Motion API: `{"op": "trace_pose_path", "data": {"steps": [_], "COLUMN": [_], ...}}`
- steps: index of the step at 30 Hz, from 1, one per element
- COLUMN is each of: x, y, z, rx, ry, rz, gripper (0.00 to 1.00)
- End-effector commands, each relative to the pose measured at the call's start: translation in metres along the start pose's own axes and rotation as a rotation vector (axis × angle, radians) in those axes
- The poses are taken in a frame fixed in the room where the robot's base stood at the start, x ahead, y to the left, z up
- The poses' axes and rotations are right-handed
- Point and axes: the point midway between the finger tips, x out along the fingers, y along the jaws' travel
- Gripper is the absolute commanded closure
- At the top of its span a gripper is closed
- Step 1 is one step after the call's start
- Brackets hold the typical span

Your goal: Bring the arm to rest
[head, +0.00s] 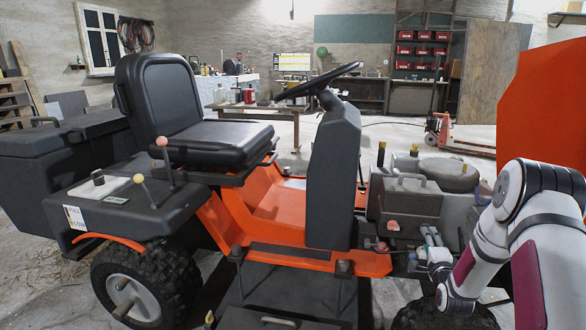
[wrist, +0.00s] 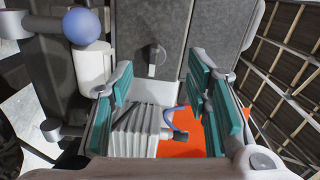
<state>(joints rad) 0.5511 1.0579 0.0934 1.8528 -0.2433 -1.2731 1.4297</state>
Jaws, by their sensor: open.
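My arm (head: 490,245) reaches in from the right of the head view, bent beside the engine end of an orange riding tractor (head: 290,225). My gripper (wrist: 160,88) shows in the wrist view with its two teal-padded fingers spread apart. Nothing is seen clamped between the pads. A pale finned block (wrist: 136,132) and a small dark part with a blue lead (wrist: 178,132) show between and below the fingers; I cannot tell whether the fingers touch them.
A grey engine housing (head: 410,200) stands close left of my arm, and an orange panel (head: 545,95) rises behind it. In the wrist view a blue ball knob (wrist: 86,25) is near the left finger. A workbench (head: 255,108) and pallet jack (head: 455,140) stand farther back.

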Motion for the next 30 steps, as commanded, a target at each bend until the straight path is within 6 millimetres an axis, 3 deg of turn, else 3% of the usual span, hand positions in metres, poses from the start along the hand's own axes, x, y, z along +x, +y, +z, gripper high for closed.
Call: {"op": "trace_pose_path", "data": {"steps": [7,14,23,30], "x": [-0.007,-0.053,-0.162,-0.278], "y": [-0.071,-0.127,-0.182,-0.208], "z": [0.034,0.065,0.097,0.112], "rx": [-0.24,-0.482,-0.763,-0.956], "ry": [-0.085,-0.195,-0.388,-0.593], "rz": [0.186,0.38,0.608,0.761], "gripper": [0.56,0.56,0.56,0.56]}}
